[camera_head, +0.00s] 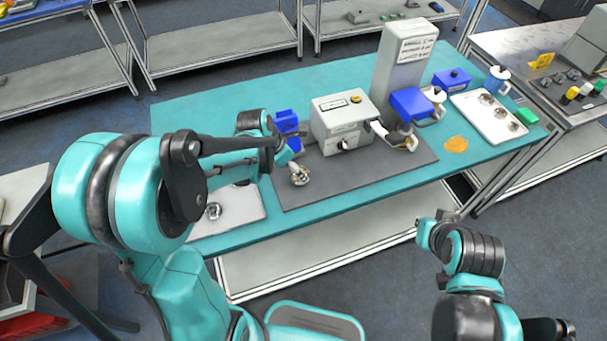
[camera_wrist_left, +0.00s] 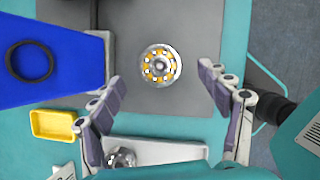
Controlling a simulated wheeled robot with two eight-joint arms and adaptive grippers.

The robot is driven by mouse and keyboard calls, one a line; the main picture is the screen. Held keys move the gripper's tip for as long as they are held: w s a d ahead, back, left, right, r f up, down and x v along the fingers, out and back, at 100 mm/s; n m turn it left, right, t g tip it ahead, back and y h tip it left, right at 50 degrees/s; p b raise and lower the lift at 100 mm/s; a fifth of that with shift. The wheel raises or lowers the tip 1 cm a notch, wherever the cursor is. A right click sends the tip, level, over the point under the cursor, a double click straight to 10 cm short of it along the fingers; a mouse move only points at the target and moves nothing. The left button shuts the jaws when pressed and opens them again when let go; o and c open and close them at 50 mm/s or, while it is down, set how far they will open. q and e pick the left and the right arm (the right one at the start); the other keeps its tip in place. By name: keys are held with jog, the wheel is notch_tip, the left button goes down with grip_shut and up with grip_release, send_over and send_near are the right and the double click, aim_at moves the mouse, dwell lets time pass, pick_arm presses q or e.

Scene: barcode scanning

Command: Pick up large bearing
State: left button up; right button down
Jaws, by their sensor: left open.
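A round metal bearing with orange-yellow rolling elements (camera_wrist_left: 158,66) lies flat on the dark grey mat (camera_wrist_left: 185,22) in the left wrist view. My left gripper (camera_wrist_left: 166,92) is open above it. In the head view a small metal part (camera_head: 299,177) shows near the mat's left end, just beyond my left arm's end. A second, smaller metal part (camera_wrist_left: 122,157) sits in a white tray (camera_wrist_left: 170,152).
A blue block (camera_wrist_left: 70,92) with a black ring (camera_wrist_left: 33,62) and a yellow bin (camera_wrist_left: 52,124) stand left of the bearing. A grey machine (camera_head: 340,118) and a tall grey unit (camera_head: 397,65) stand on the teal table (camera_head: 200,112). A white tray (camera_head: 495,118) lies at right.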

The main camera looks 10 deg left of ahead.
pick_arm(q)
jog(key=x, duration=0.1)
jog(key=b+x, duration=0.1)
jog(key=x, duration=0.2)
jog(key=shift+s+a+f, duration=0.1)
jog(key=shift+a+f, duration=0.15)
jog(key=c, duration=1.5)
jog(key=shift+r, duration=0.1)
